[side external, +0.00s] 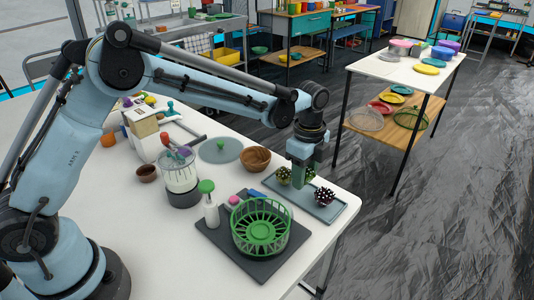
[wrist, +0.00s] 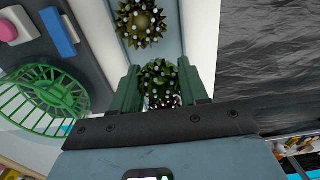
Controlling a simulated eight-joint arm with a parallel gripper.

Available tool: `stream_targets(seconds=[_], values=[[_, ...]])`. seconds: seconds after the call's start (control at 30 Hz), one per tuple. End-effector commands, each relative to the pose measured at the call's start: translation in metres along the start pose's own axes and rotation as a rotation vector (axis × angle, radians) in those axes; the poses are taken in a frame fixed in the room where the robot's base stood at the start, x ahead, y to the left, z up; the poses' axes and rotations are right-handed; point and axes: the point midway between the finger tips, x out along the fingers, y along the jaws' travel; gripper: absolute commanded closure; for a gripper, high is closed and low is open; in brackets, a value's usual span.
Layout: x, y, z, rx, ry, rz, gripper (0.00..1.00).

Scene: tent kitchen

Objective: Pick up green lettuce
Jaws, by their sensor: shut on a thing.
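A dark green, spiky, round thing with pale dots, which I take for the green lettuce (wrist: 158,76), sits between my gripper's (wrist: 160,88) two green fingers in the wrist view. My gripper (side external: 302,175) is shut on it, pointing down over the grey-blue tray (side external: 335,212). In the side view the fingers mostly hide the held piece, and I cannot tell whether it touches the tray. A similar olive-green spiky ball (side external: 283,176) lies beside the gripper; it also shows in the wrist view (wrist: 140,22). A dark spiky ball with white dots (side external: 325,196) sits to the right.
A green basket (side external: 262,241) stands on a dark mat (side external: 262,270) in front of the tray. A white bottle (side external: 211,212), a blender jar (side external: 181,172) and a wooden bowl (side external: 255,159) are to the left. The table's right edge is close to the tray.

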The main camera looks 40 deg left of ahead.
Motion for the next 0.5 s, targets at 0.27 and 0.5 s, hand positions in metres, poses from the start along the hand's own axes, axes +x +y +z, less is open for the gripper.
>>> stream_targets(seconds=[0.27,0.5], values=[[-0.026,0.000,0.000,0.000,0.000,0.000,0.73],[-0.048,0.000,0.000,0.000,0.000,0.000,0.73]])
